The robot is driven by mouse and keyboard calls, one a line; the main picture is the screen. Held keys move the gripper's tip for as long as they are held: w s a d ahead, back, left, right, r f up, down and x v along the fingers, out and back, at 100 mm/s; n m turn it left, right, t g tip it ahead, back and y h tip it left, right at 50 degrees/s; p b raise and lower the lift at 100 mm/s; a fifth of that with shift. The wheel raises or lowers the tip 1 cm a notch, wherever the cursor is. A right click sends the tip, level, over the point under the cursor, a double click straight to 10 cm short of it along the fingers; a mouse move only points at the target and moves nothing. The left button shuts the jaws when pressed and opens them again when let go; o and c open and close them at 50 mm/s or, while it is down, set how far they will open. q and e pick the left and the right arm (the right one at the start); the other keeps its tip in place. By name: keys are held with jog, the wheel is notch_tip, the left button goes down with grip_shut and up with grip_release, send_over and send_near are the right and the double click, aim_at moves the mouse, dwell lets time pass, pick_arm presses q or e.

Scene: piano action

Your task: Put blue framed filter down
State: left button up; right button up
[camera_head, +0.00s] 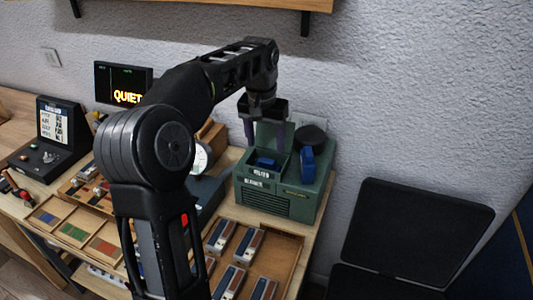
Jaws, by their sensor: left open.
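My left gripper (268,135) points down over the green blower box (288,203) on the bench, its fingers spread apart. I see nothing held between them. A small blue piece (266,162) sits in the open top bay of the box, below the fingers. A second blue piece (307,164) stands upright at the right side of the box's top. I cannot tell for sure which of these is the blue framed filter. A green panel stands up behind the bay, partly behind the fingers. My right gripper is not in view.
A wooden tray (285,239) with several small blocks lies in front of the box. A round black part (310,137) is at the box's back right. A lit screen (123,84) and a dark console (52,138) stand at left. A black chair (418,230) is at right.

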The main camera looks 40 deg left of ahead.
pick_arm(q)
jog(key=r, duration=0.2)
jog(key=r+p, duration=0.1)
jog(key=r, duration=0.2)
jog(key=shift+s+d+r, duration=0.1)
jog(key=shift+s+r, duration=0.3)
jog(key=shift+f, duration=0.1)
dwell(0.3)
